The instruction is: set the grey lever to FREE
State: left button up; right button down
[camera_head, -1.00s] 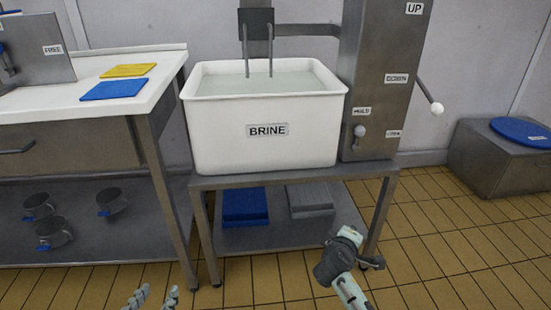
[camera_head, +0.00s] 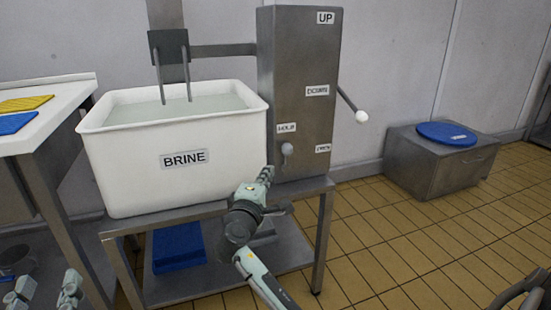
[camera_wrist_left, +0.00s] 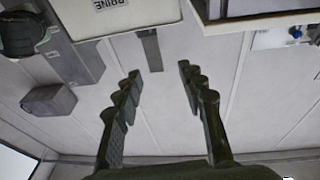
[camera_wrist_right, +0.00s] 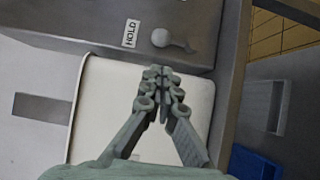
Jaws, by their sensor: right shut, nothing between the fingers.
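The grey lever (camera_head: 287,149) has a round knob and sits low on the front of the steel column (camera_head: 300,60). Its knob is just below the HOLD label (camera_head: 286,127); a small, blurred label (camera_head: 323,148) is to its right. The knob also shows in the right wrist view (camera_wrist_right: 160,38), beside the HOLD label (camera_wrist_right: 131,33). My right gripper (camera_head: 266,174) is shut and empty, just below and left of the knob, apart from it. Its closed fingertips show in the right wrist view (camera_wrist_right: 160,76). My left gripper (camera_head: 44,288) is open and empty at the bottom left.
The white BRINE tub (camera_head: 180,165) stands on a steel stand (camera_head: 320,240) left of the column. A white-knobbed lever (camera_head: 361,117) sticks out on the column's right. A steel box with a blue lid (camera_head: 447,134) is at the right. The tiled floor between is clear.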

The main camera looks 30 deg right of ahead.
aim_at(287, 155)
pick_arm(q)
jog(key=shift+s+d+r+t+h+b, duration=0.2)
jog(key=shift+r+t, duration=0.1)
jog(key=shift+r, duration=0.25)
jog(key=shift+s+d+r+t+h+b, duration=0.1)
jog(key=shift+s+r+t+h, duration=0.15)
jog(key=shift+r, duration=0.25)
jog(key=shift+s+d+r+t+h+b, duration=0.15)
jog(key=shift+r+t, duration=0.2)
jog(key=shift+r, duration=0.2)
pick_arm(e)
jog(key=shift+x, duration=5)
